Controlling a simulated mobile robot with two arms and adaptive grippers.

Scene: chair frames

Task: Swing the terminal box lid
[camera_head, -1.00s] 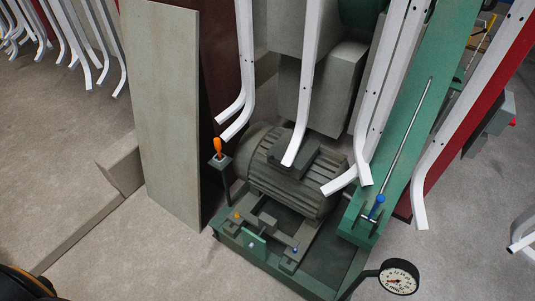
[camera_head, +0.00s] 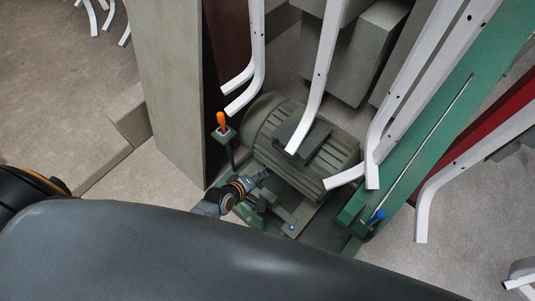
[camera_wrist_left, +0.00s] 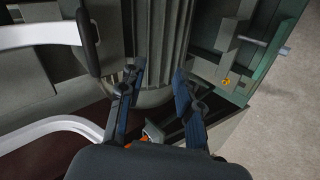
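The motor (camera_head: 262,130), grey with ribs, lies on a green base. A dark flat box top (camera_head: 303,140), which looks like the terminal box lid, sits on the motor and looks shut; a white bent bar crosses its edge. My left gripper (camera_head: 262,178) is low at the motor's near left side, below the box, apart from the lid in the picture. In the left wrist view my left gripper (camera_wrist_left: 157,78) has its fingers spread with nothing held, the ribbed motor body (camera_wrist_left: 165,45) beyond them. My right gripper is not in view.
White bent chair frames (camera_head: 325,75) hang over the motor. A lever with an orange knob (camera_head: 221,122) stands close beside my left gripper. A rod with a blue end (camera_head: 377,215) lies on the green beam (camera_head: 420,130). A tall grey panel (camera_head: 175,90) stands at left.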

